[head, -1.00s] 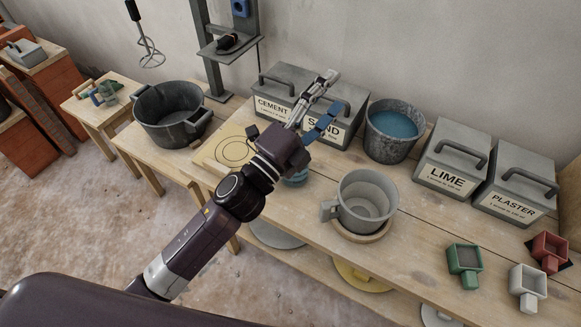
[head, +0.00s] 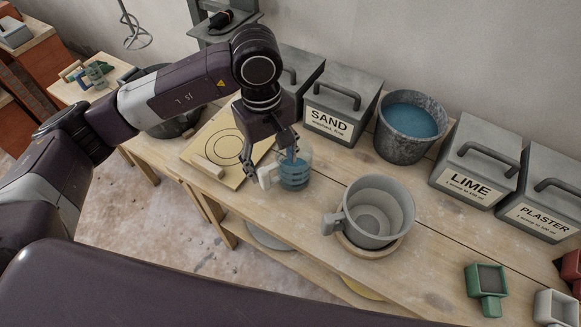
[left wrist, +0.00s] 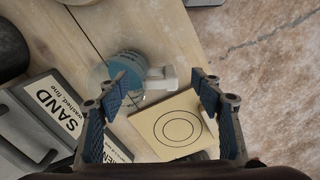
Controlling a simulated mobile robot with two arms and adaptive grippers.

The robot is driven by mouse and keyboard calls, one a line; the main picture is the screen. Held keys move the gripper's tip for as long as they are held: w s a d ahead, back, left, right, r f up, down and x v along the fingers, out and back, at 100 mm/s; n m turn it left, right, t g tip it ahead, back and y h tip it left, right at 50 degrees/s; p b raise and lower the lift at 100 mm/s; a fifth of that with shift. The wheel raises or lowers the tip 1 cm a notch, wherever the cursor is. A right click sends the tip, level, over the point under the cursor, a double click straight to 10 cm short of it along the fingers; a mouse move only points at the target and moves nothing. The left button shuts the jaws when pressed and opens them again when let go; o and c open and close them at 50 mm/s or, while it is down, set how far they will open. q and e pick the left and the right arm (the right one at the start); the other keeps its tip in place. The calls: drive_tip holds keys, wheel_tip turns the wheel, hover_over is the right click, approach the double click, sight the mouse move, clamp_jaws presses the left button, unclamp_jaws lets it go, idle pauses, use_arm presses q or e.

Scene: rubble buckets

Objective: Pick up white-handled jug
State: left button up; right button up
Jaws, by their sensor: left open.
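The white-handled jug (head: 294,172) is a clear, blue-marked jug standing on the bench, with its white handle (head: 266,178) pointing left in the head view. My left gripper (head: 269,172) reaches down from above over the jug's handle side, with its fingers apart. In the left wrist view the jug (left wrist: 128,72) lies beyond the open fingers (left wrist: 160,95), and its white handle (left wrist: 160,77) shows in the gap between them. The left gripper partly hides the jug in the head view. I cannot tell whether a finger touches it. My right gripper is not in view.
A large grey mug (head: 378,212) on a round wooden board stands right of the jug. A board with circles (head: 213,155) lies to the left. The SAND box (head: 340,105) and a bucket of blue liquid (head: 408,128) stand behind. Scoops (head: 487,285) lie at front right.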

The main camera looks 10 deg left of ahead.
sight(270, 167)
use_arm(q)
drive_tip(key=shift+w+a+f+y, duration=0.2)
drive_tip(key=shift+a+y, duration=0.1)
drive_tip(key=shift+a, duration=0.2)
drive_tip(key=shift+w+a+f, duration=0.1)
drive_tip(key=shift+f, duration=0.1)
drive_tip(key=f, duration=0.2)
drive_tip(key=f+p, duration=0.1)
drive_tip(key=f, duration=0.3)
drive_tip(key=shift+w+f+p, duration=0.15)
drive_tip(key=shift+w+p, duration=0.25)
drive_tip(key=shift+f, duration=0.4)
drive_tip(key=shift+c, duration=0.3)
drive_tip(key=c, duration=1.4)
drive_tip(key=shift+r, duration=0.1)
drive_tip(key=shift+c, duration=0.2)
